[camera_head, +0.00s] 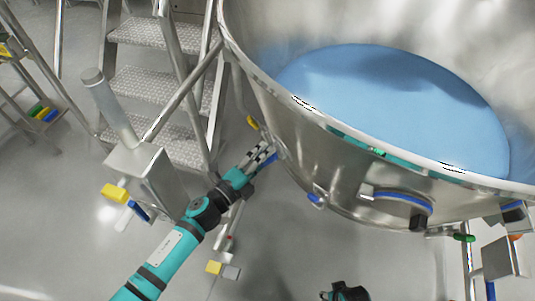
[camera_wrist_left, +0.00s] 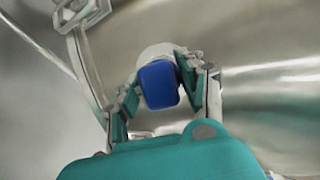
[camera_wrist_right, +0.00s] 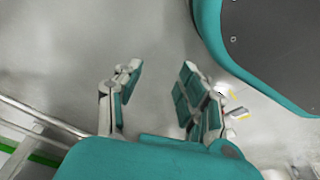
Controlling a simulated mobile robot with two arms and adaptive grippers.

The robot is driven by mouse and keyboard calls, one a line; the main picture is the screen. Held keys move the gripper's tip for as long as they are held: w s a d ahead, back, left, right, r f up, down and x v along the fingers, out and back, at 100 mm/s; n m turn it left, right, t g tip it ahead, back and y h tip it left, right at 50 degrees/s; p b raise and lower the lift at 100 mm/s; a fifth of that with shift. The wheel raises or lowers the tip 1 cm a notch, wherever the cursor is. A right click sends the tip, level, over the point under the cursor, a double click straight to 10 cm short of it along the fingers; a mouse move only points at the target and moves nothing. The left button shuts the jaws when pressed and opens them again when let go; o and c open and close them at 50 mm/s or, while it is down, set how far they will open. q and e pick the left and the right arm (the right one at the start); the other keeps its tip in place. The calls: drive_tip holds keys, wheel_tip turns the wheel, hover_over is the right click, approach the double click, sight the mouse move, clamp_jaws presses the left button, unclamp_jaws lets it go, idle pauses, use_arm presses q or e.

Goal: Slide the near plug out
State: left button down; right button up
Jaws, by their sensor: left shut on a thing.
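A blue plug (camera_wrist_left: 158,85) sits between the fingers of my left gripper (camera_wrist_left: 160,90) in the left wrist view, with a pale round collar (camera_wrist_left: 152,51) behind it on the steel wall. My left gripper (camera_head: 264,152) is shut on this plug beside the lower side of the big steel vessel (camera_head: 285,122). In the head view the fingers hide most of the plug. I cannot tell how far it sits in its collar. Another blue piece (camera_head: 315,200) is on the vessel wall to the right. My right gripper (camera_wrist_right: 155,80) is open and empty over the floor.
Blue material (camera_head: 395,95) fills the vessel. Metal steps (camera_head: 155,80) stand behind my left arm. A steel post with a box (camera_head: 145,160) and coloured tags stands left. A round hatch (camera_head: 398,203) is on the vessel's right side. The floor below is mostly clear.

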use_arm(q)
drive_tip(key=shift+s+a, duration=0.65)
drive_tip(key=shift+a, duration=0.3)
drive_tip(key=c, duration=1)
unclamp_jaws()
use_arm(e)
drive_tip(key=shift+s+f, duration=0.4)
drive_tip(key=shift+f, duration=0.15)
use_arm(q)
drive_tip(key=shift+o, duration=0.2)
use_arm(e)
drive_tip(key=shift+s, duration=0.1)
use_arm(q)
drive_tip(key=v, duration=0.7)
drive_tip(key=shift+s+a, duration=0.15)
drive_tip(key=shift+a, duration=0.05)
